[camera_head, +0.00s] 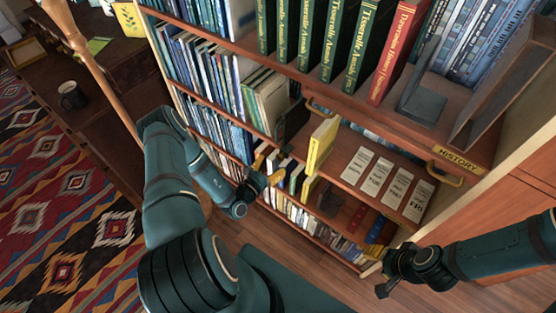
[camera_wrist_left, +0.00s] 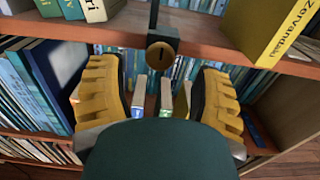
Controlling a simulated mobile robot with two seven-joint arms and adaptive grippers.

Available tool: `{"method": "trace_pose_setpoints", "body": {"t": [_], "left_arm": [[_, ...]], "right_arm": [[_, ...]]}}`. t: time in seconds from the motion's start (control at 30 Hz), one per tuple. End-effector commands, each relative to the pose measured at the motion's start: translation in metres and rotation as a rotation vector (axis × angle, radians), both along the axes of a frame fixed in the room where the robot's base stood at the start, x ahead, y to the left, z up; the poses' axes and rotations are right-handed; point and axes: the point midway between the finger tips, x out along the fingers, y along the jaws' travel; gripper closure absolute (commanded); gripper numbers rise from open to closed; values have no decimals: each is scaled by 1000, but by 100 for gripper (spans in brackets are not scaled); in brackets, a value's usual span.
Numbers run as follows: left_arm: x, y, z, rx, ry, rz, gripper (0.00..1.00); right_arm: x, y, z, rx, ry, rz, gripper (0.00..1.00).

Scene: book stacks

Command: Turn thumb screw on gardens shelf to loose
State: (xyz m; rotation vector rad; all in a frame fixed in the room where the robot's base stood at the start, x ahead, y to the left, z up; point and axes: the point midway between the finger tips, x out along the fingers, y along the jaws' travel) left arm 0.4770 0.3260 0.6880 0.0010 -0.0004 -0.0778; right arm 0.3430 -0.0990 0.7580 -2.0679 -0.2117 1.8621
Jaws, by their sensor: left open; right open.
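A round brass thumb screw (camera_wrist_left: 161,53) with a dark slot sits on a black bracket (camera_wrist_left: 154,32) at the shelf's front edge, in the left wrist view. My left gripper (camera_wrist_left: 157,78) has its yellow fingers spread wide. The screw is ahead of the gap between them, apart from both fingers. In the head view my left gripper (camera_head: 268,168) is in front of the bookcase's shelf edge, left of a yellow book (camera_head: 321,145); the screw is not clearly visible there. My right gripper (camera_head: 388,278) is open and empty at the lower right, away from the shelf.
The yellow book also shows in the left wrist view (camera_wrist_left: 265,25), right of the screw. White labelled cards (camera_head: 375,180) lie on the shelf. Books fill the shelves above and below. A wooden pole (camera_head: 90,70) and a dark mug (camera_head: 72,96) are at the left.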

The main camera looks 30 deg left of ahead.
Motion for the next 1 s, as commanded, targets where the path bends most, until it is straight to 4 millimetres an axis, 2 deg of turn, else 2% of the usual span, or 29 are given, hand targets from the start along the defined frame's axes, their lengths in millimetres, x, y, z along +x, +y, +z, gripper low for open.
{"method": "trace_pose_setpoints", "body": {"t": [0.1,0.23,0.63,0.77,0.8,0.83,1.0], "left_arm": [[18,-2,0,2,-2,-1,35],[29,-3,0,0,-1,-2,35],[34,-3,0,0,0,0,37],[34,-3,0,0,0,-1,82],[33,-3,0,0,0,-1,96],[33,-3,0,0,0,-1,100],[34,-3,0,0,-1,-1,100]], "right_arm": [[0,0,-3,0,-1,1,53],[1,0,-4,0,-2,0,53],[1,0,-4,0,-3,0,53],[1,0,-4,0,-3,0,53],[1,0,-4,0,-2,0,53],[1,0,-4,0,-2,0,53],[1,0,-4,0,-2,0,53]]}}
